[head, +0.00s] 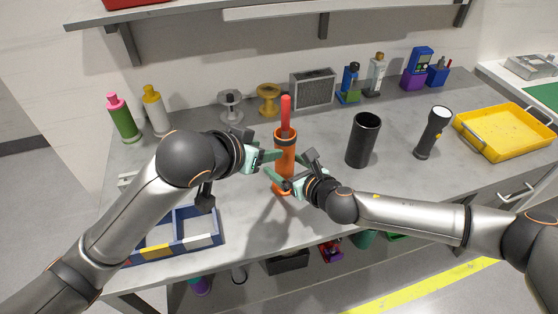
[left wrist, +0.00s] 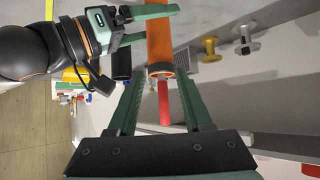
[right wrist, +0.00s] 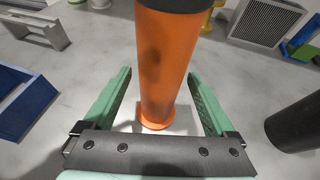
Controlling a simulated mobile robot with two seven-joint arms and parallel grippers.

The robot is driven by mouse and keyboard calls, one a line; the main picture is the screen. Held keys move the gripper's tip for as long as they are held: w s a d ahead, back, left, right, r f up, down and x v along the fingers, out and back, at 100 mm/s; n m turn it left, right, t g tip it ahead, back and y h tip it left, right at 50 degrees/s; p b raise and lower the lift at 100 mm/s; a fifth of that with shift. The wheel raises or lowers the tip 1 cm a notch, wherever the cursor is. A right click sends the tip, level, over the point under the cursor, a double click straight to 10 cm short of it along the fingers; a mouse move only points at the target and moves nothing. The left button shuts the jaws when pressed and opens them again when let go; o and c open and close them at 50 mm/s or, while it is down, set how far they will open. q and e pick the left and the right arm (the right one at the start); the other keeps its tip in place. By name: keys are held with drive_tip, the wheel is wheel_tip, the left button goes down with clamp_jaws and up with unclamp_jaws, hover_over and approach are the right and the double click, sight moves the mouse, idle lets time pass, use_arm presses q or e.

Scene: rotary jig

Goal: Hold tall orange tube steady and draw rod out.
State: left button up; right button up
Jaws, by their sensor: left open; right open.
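The tall orange tube (head: 285,146) stands upright on the grey table. A red rod (head: 286,112) sticks up out of its top; the rod also shows in the left wrist view (left wrist: 164,104). My left gripper (left wrist: 161,76) is open, its fingers on either side of the rod near the tube's rim, with gaps showing. My right gripper (right wrist: 159,76) is open lower down, its fingers on either side of the tube's body (right wrist: 165,60), apart from it at the near part. The rod's lower part is hidden inside the tube.
A black cylinder (head: 363,140) and a flashlight (head: 433,132) stand to the right, with a yellow tray (head: 503,133) beyond. A blue divided bin (head: 178,252) lies at front left. Spools (head: 268,99) and a grey box (head: 312,90) stand behind the tube.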

sight(279, 161)
drive_tip(key=shift+x, duration=1.95)
drive_tip(key=shift+r, duration=0.1)
drive_tip(key=shift+c, duration=0.2)
clamp_jaws()
